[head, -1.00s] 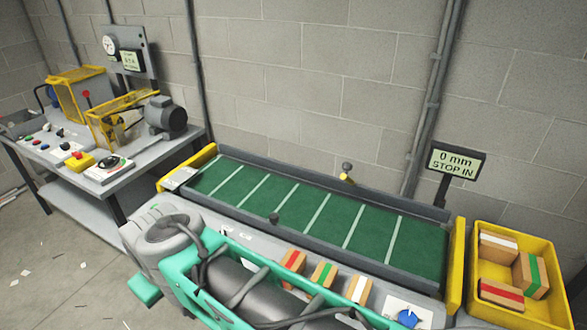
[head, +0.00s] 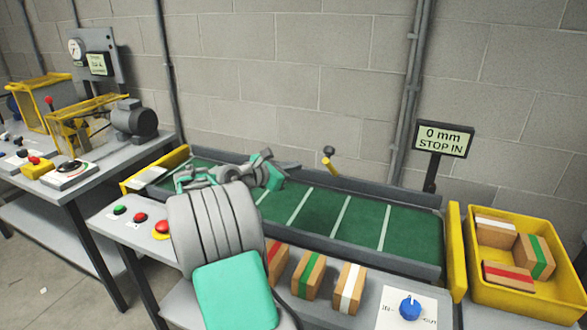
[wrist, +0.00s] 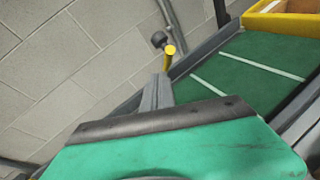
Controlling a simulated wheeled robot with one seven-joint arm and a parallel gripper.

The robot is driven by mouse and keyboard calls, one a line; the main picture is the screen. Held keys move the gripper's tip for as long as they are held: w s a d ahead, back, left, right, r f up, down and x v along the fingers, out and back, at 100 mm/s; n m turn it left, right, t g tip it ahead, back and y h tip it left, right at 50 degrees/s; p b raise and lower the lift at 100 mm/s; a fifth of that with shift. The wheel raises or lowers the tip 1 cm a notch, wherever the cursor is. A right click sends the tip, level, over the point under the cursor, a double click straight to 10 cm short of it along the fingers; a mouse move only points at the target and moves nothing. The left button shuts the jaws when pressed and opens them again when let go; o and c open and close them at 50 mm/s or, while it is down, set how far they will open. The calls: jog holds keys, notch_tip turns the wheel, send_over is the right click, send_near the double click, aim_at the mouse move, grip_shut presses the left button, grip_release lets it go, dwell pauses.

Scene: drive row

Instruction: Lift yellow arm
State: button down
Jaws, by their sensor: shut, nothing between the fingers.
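The yellow arm (head: 329,165) is a short yellow lever with a dark knob on top. It stands on the far rail of the green conveyor (head: 320,222), leaning slightly. In the wrist view the yellow arm (wrist: 170,60) shows beyond the gripper's grey fingers, apart from them. My gripper (head: 268,160), grey and teal, is shut and empty over the left part of the conveyor, left of the yellow arm. My gripper (wrist: 164,80) also shows in the wrist view as fingers together above the teal body.
Three striped blocks (head: 309,275) stand along the conveyor's front, by a blue knob (head: 410,307). A yellow tray (head: 530,290) with blocks is at right, beside a sign (head: 444,138) reading "0 mm STOP IN". A machine bench (head: 75,175) is at left. The wall stands close behind the conveyor.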

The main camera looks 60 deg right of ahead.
jog(key=s+d, duration=0.2)
jog(key=d, duration=0.7)
jog(key=shift+s+d, duration=0.2)
jog(key=shift+s, duration=0.05)
jog(key=shift+r, duration=0.25)
